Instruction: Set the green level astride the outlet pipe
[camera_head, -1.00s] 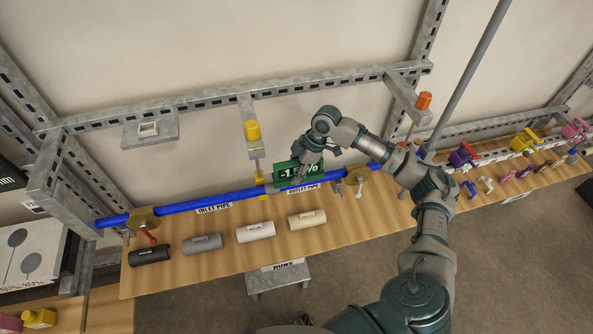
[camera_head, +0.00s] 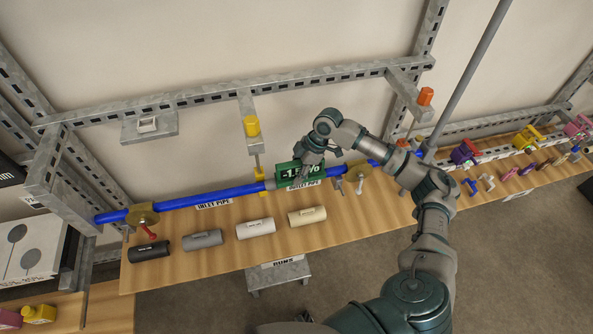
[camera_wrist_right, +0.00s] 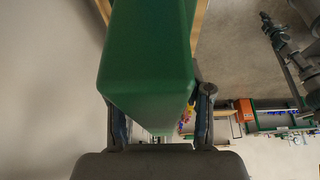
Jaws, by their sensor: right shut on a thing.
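The green level (camera_head: 287,174) has a lit display showing a negative percent reading, partly hidden by my gripper. It sits at the blue outlet pipe (camera_head: 345,168), just right of the grey joint; I cannot tell if it rests on the pipe. My right gripper (camera_head: 309,172) is shut on the level from above. In the right wrist view the level (camera_wrist_right: 150,60) fills the space between the two fingers (camera_wrist_right: 160,130). My left gripper is not in view.
The blue inlet pipe (camera_head: 215,194) runs left to a brass clamp (camera_head: 143,215). Several pipe pieces, such as a white one (camera_head: 255,229), lie on the wooden board (camera_head: 190,265). Coloured tools and clamps lie at right.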

